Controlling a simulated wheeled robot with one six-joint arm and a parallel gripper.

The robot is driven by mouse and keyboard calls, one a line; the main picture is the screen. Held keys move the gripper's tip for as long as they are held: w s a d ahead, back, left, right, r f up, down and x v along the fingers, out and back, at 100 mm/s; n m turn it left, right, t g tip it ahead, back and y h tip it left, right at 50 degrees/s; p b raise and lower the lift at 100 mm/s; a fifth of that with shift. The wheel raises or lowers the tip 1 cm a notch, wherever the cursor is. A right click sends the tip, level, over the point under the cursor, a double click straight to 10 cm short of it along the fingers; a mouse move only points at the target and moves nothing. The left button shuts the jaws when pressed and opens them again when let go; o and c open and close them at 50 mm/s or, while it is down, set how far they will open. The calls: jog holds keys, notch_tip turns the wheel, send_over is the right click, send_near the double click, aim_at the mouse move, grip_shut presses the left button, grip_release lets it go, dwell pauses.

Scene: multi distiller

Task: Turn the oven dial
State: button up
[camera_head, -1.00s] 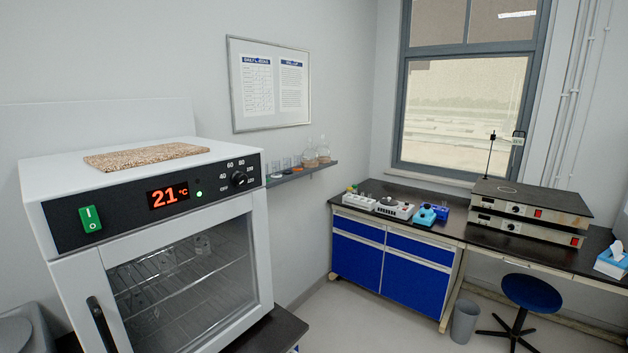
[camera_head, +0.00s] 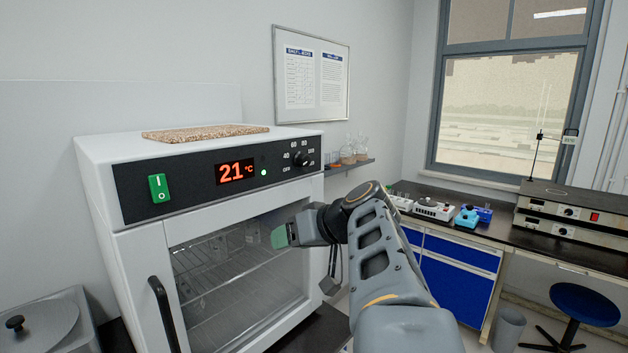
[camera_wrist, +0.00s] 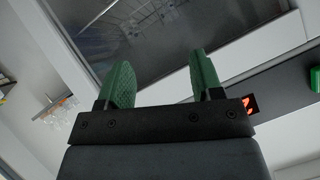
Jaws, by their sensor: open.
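The oven (camera_head: 120,245) is a white box with a black control panel and a glass door, which looks shut. The oven dial (camera_head: 300,160) is a small black knob at the panel's right end, with a printed scale around it. The red display reads 21 °C. My gripper (camera_head: 279,237) has green fingers and is in front of the glass door, below and a little left of the dial. In the wrist view the fingers (camera_wrist: 163,85) stand apart with nothing between them. The dial does not show in the wrist view; part of the red display (camera_wrist: 250,103) does.
A green power switch (camera_head: 159,188) is at the panel's left end, and a dark door handle (camera_head: 162,310) stands out below. A wall shelf with glassware (camera_head: 352,150) is right of the oven. A blue-fronted bench (camera_head: 450,270) stands farther back.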

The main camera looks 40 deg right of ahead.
jog(key=s+d+r+n+t+b, duration=0.1)
jog(key=s+d+r+t+b, duration=0.1)
jog(key=d+r+t, duration=0.35)
jog(key=n+t+h, duration=0.1)
jog(key=n+t, duration=0.1)
send_near(307, 162)
jog(key=shift+g, duration=0.25)
jog(key=w+p, duration=0.1)
jog(key=w, duration=0.2)
jog(key=w+a+p, duration=0.1)
jog(key=w, duration=0.2)
jog(key=w+p, duration=0.1)
jog(key=w, duration=0.1)
jog(key=shift+w+a+r, duration=0.25)
jog(key=shift+w+r, duration=0.05)
jog(key=shift+w, duration=0.1)
jog(key=c, duration=0.9)
